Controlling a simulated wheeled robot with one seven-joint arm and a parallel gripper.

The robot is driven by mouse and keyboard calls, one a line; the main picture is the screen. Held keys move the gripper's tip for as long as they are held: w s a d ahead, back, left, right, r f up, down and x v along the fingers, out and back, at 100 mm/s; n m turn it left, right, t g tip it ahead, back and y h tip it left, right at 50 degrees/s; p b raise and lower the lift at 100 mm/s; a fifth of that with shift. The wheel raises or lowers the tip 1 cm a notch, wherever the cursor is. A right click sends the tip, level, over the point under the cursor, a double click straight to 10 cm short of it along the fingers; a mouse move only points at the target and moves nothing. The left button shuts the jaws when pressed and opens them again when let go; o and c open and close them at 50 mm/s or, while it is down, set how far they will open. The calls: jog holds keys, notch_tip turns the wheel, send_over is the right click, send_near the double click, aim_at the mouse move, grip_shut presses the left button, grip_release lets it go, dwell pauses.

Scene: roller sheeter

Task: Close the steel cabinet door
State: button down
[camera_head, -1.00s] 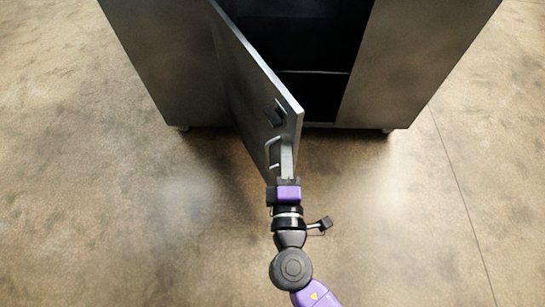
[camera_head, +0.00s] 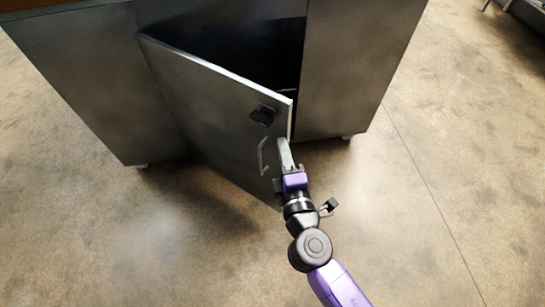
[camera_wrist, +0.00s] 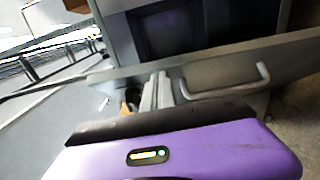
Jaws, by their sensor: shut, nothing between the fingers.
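The steel cabinet (camera_head: 350,75) stands ahead, with a dark opening in its front. Its grey door (camera_head: 215,110) is hinged at the left and stands partly open, its free edge swung out toward me. My gripper (camera_head: 284,150) is shut and empty, at the door's free edge, just right of the handle. In the wrist view the fingers (camera_wrist: 155,92) are together near the door, with the handle (camera_wrist: 225,80) to their right. I cannot tell whether the fingers touch the door.
The cabinet's dark interior (camera_head: 250,50) shows behind the door. Bare concrete floor (camera_head: 430,190) is clear to the right and in front. Another metal unit (camera_head: 525,12) shows at the far top right.

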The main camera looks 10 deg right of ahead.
jog(key=w+d+n+y+b, duration=0.1)
jog(key=w+d+y+b, duration=0.1)
jog(key=w+d, duration=0.4)
jog(key=w+d+n+g+y+b, duration=0.1)
jog(key=w+d, duration=0.5)
jog(key=w, duration=0.8)
jog(key=w+d+n+y+b, duration=0.2)
jog(key=w+d+y+b, duration=0.2)
jog(key=w, duration=0.6)
jog(key=shift+w+d+n, duration=0.3)
jog(key=shift+d, duration=0.8)
jog(key=shift+s, duration=0.1)
